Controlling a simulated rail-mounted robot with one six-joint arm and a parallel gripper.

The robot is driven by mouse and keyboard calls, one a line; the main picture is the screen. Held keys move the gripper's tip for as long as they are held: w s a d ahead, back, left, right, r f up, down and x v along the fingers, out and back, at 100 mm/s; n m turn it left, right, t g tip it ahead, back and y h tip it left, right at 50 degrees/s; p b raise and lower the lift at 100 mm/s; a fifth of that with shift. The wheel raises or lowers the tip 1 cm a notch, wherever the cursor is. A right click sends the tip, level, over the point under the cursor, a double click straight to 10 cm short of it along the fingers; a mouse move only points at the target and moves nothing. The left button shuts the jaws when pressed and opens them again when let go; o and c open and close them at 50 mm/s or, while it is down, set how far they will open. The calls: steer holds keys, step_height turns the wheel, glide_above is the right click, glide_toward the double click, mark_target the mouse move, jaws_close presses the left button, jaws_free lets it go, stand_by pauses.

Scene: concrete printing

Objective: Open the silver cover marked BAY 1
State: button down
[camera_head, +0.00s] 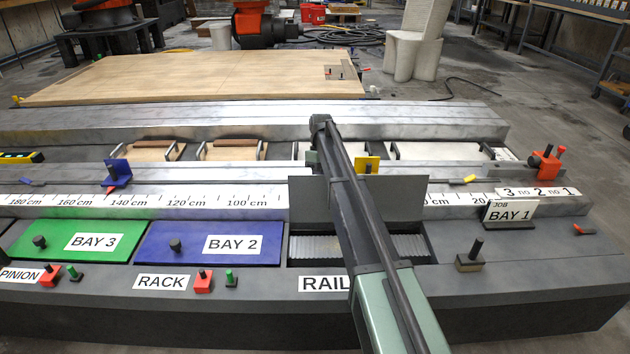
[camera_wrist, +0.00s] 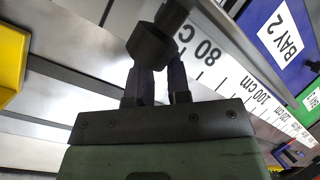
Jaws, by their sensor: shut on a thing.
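A plain grey panel (camera_head: 400,198), which looks like the BAY 1 cover, stands upright at the back of an open bay (camera_head: 315,248). The bay shows a ribbed silver inside. The panel's label is not visible. In the wrist view, my gripper (camera_wrist: 155,88) is shut on a dark round knob (camera_wrist: 152,46). In the head view, my arm crosses in front of the panel and bay, and my gripper's fingers are hidden. A small sign reading JOB BAY 1 (camera_head: 510,214) stands to the right of the bay.
The blue BAY 2 cover (camera_head: 185,243) and green BAY 3 cover (camera_head: 60,242) lie flat to the left, each with a dark knob. A yellow block (camera_head: 367,165) stands behind the panel. A dark peg on a brown block (camera_head: 470,258) stands right of the bay.

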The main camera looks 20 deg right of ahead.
steer(key=shift+s+d, duration=0.25)
steer(key=shift+d, duration=0.65)
steer(key=c, duration=1.5)
jaws_free()
steer(key=shift+f, duration=0.1)
steer(key=o, duration=0.7)
steer(key=shift+d, duration=0.5)
steer(key=p+v, duration=0.4)
steer(key=v, duration=0.1)
steer(key=p+v, duration=0.2)
steer(key=p, duration=0.1)
steer(key=shift+w+a, duration=0.2)
steer(key=shift+a, duration=0.05)
